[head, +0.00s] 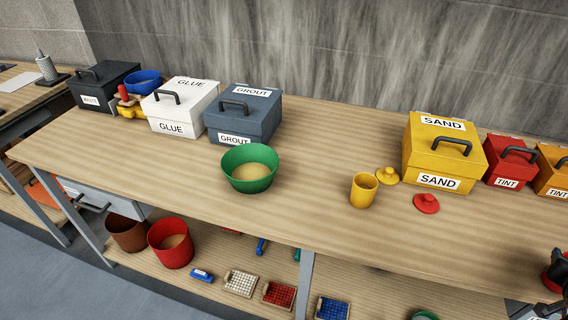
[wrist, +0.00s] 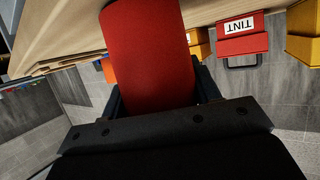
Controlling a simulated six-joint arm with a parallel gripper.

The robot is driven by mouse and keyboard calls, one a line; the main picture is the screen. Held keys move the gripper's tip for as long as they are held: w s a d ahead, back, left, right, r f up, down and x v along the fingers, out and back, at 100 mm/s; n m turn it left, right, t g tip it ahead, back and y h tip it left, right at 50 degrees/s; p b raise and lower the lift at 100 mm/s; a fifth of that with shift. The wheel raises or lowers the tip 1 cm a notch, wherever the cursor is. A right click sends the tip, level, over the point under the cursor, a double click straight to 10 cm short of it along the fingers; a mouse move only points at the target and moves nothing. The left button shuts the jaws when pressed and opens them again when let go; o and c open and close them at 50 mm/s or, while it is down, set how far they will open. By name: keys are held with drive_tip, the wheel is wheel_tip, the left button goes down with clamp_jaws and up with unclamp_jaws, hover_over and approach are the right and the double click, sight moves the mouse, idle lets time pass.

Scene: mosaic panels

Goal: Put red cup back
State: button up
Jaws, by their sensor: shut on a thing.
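The red cup (wrist: 150,50) fills the upper middle of the wrist view, held between the two dark fingers of my gripper (wrist: 158,88). My gripper (head: 558,268) is shut on it. In the head view, only part of the red cup (head: 550,283) shows at the right edge, by the front edge of the bench top. Its rim and inside are hard to make out. A red lid (head: 426,204) lies on the bench, left of the cup and in front of the yellow SAND box (head: 411,155).
A yellow cup (head: 362,193) and yellow lid (head: 388,176) stand near the red lid. Red (head: 495,168) and orange (head: 548,180) TINT boxes are at right. A green bowl (head: 236,180) stands mid-bench. Clear bench top (head: 310,215) lies between bowl and yellow cup.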

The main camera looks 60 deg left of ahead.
drive_tip(key=a+r+n+y, duration=0.1)
drive_tip(key=a, duration=0.4)
drive_tip(key=s+a+r, duration=0.1)
drive_tip(key=a, duration=0.5)
drive_tip(key=a+n+g+y, duration=0.1)
drive_tip(key=a, duration=0.4)
drive_tip(key=shift+s+a+r+n+y, duration=0.2)
drive_tip(key=shift+a+r+n+y, duration=0.1)
drive_tip(key=shift+r, duration=0.1)
drive_tip(key=s+a+r+n+g+y, duration=0.25)
drive_tip(key=s+a, duration=0.65)
drive_tip(key=a, duration=0.5)
drive_tip(key=s+a+r+n+g+y, duration=0.1)
drive_tip(key=s+a+r+n+y, duration=0.15)
drive_tip(key=s+a, duration=0.9)
drive_tip(key=s+a+r+n+g, duration=0.2)
drive_tip(key=s+a+g, duration=0.1)
drive_tip(key=s+a, duration=0.8)
drive_tip(key=shift+y, duration=0.4)
drive_tip(key=shift+s+d+f, duration=0.1)
drive_tip(key=shift+s+f, duration=0.05)
drive_tip(key=shift+f, duration=2.35)
drive_tip(key=shift+s+f, duration=0.1)
drive_tip(key=shift+f, duration=2.35)
drive_tip(key=shift+f, duration=0.1)
drive_tip(key=o, duration=1.1)
drive_tip(key=shift+c, duration=0.2)
